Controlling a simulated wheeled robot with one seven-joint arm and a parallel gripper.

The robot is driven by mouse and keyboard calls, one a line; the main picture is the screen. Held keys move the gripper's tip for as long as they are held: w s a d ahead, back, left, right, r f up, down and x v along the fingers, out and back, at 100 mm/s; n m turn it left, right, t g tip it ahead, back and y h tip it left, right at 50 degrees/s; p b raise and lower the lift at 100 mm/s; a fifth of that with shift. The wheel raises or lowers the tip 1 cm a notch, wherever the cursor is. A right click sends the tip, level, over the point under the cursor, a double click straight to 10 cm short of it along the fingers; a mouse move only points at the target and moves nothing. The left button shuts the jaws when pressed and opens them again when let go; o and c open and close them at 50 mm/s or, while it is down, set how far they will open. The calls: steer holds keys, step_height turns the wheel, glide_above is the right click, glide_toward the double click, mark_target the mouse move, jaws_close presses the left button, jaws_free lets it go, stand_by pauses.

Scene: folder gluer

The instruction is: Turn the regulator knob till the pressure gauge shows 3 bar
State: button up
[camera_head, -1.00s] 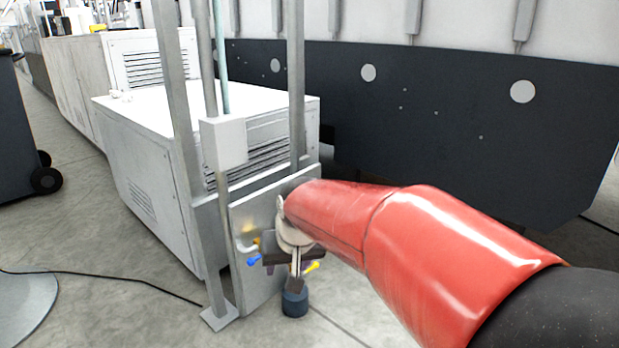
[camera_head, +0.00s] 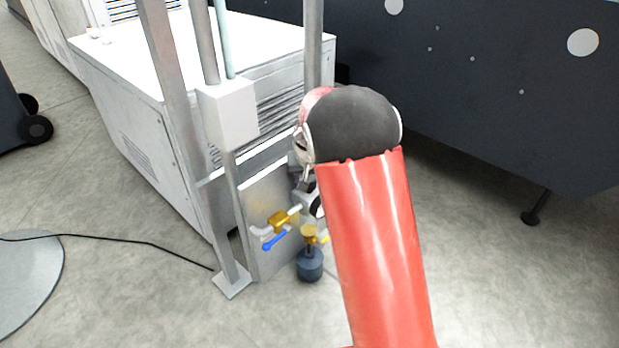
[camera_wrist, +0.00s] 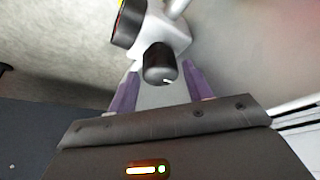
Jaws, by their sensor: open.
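In the wrist view the black regulator knob (camera_wrist: 160,64) stands out from a pale regulator body (camera_wrist: 172,38). My gripper (camera_wrist: 161,84) is open, with one purple finger on each side of the knob and a visible gap to each. I cannot tell how deep the knob sits between the fingers. The pressure gauge (camera_wrist: 127,24) is left of the knob, seen almost edge-on, with a black rim. Its reading cannot be made out.
A grey panel (camera_head: 262,190) carries a brass valve (camera_head: 281,220) with a blue lever (camera_head: 275,239). A dark blue-grey cylinder (camera_head: 310,265) hangs below a brass fitting (camera_head: 309,234). A post with a white box (camera_head: 228,112) stands left. A black cable (camera_head: 110,239) crosses the floor.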

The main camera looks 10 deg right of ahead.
steer(key=shift+x, duration=0.95)
steer(key=shift+c, duration=0.4)
steer(key=c, duration=0.6)
